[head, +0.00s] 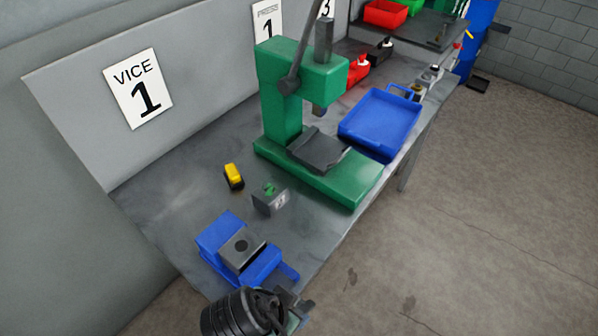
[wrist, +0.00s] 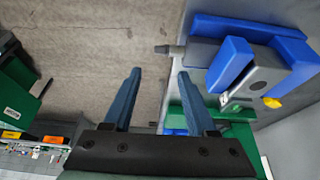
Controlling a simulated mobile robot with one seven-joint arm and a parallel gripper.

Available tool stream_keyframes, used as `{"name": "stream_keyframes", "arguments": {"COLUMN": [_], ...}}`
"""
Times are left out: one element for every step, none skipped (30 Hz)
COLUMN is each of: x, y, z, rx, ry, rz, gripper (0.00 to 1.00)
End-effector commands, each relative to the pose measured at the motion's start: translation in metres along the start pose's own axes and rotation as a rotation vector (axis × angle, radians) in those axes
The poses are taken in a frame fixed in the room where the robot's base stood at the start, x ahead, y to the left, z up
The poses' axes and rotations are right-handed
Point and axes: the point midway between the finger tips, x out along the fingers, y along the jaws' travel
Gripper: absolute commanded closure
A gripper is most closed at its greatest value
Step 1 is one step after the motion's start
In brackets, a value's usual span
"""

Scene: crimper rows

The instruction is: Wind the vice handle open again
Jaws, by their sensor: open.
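The blue vice (head: 215,236) stands on the bench near its front corner, below the "VICE 1" sign. A grey block with a round hole (head: 242,248) sits between its jaws. In the wrist view the vice (wrist: 290,42) is at the upper right, and a grey spindle end (wrist: 172,49) sticks out of it to the left. I cannot make out a separate handle bar. My gripper (wrist: 157,71) is open and empty, its two fingers apart. The spindle end lies just beyond the right fingertip, apparently not between the fingers. In the head view my dark wrist hides part of the gripper.
A green press (head: 290,130) stands behind the vice, with a blue tray (head: 380,120) to its right. A yellow-and-black item (head: 234,176) and a small grey block with a green mark (head: 270,198) stand between vice and press. Open floor lies right of the bench.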

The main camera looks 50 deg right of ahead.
Motion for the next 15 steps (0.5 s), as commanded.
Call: {"name": "stream_keyframes", "arguments": {"x": [0.004,0.007,0.013,0.017,0.023,0.03,0.037,0.043,0.052,0.058,0.064,0.072,0.078,0.083,0.09], "y": [0.001,0.001,0.001,0.002,0.002,0.002,0.002,0.002,0.002,0.002,0.002,0.002,0.002,0.001,0.001], "z": [0.0,0.0,0.0,0.0,0.0,0.0,0.0,0.0,0.001,0.001,0.001,0.001,0.001,0.001,0.001], "rx": [0.002,0.001,0.0,0.0,0.0,0.0,-0.001,-0.001,-0.001,-0.002,-0.002,-0.002,-0.002,-0.003,-0.003], "ry": [-0.001,-0.002,-0.002,-0.003,-0.003,-0.003,-0.003,-0.003,-0.003,-0.003,-0.003,-0.003,-0.003,-0.003,-0.003], "rz": [0.003,0.004,0.004,0.006,0.006,0.007,0.008,0.008,0.008,0.007,0.007,0.007,0.006,0.006,0.005], "gripper": [0.43,0.43,0.43,0.43,0.43,0.43,0.43,0.43,0.43,0.43,0.43,0.43,0.43,0.43,0.43]}}
